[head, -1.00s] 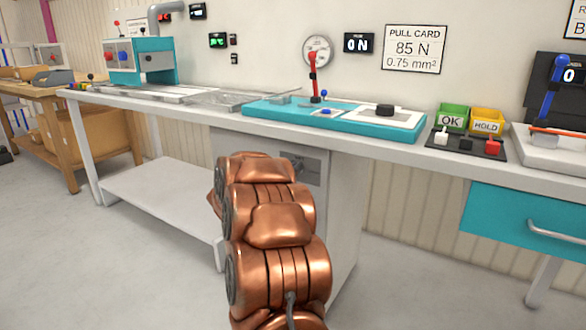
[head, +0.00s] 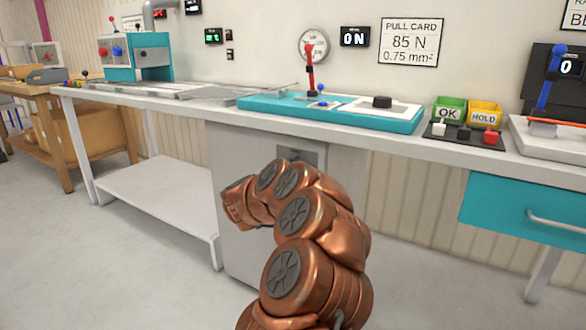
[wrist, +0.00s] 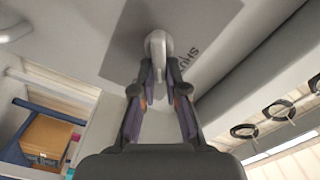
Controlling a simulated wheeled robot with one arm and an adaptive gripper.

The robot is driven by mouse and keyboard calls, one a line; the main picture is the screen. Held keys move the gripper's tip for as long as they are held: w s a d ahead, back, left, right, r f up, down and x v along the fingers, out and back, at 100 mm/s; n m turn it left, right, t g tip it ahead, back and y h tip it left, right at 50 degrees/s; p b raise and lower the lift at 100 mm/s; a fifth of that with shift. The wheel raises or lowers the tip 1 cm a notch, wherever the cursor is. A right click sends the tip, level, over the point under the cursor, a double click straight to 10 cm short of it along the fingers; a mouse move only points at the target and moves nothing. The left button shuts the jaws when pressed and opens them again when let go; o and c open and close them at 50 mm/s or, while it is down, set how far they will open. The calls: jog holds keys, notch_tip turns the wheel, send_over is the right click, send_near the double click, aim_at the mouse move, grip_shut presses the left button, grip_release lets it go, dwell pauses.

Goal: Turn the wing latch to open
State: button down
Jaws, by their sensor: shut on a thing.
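The wing latch (wrist: 157,44) is a pale metal piece at the top middle of the wrist view, standing on a dark grey plate (wrist: 120,40). The word SHUT is printed on the plate beside it, partly hidden. My gripper (wrist: 159,78) is shut on the latch, with one fingertip on each side of it. In the head view, part of the plate (head: 311,155) shows on the front of the grey cabinet (head: 262,255) under the bench. My copper arm hides the latch and my gripper there.
The white bench (head: 205,114) runs above the cabinet, with a teal fixture (head: 410,122) on top. A white lower shelf (head: 160,190) is left of the cabinet. A teal drawer (head: 515,215) with a handle is at right. Open floor lies at left.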

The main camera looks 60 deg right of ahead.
jog(key=shift+s+d+f+m+b, duration=0.1)
jog(key=shift+f+m+b, duration=0.1)
jog(key=shift+m+b, duration=1.15)
jog(key=shift+s+f+m+b, duration=0.15)
jog(key=shift+m+b, duration=0.5)
jog(key=shift+m, duration=1.3)
jog(key=c, duration=1.2)
grip_release()
jog(key=shift+w+f, duration=0.1)
jog(key=shift+f, duration=0.05)
jog(key=a, duration=1.2)
jog(key=shift+s, duration=0.25)
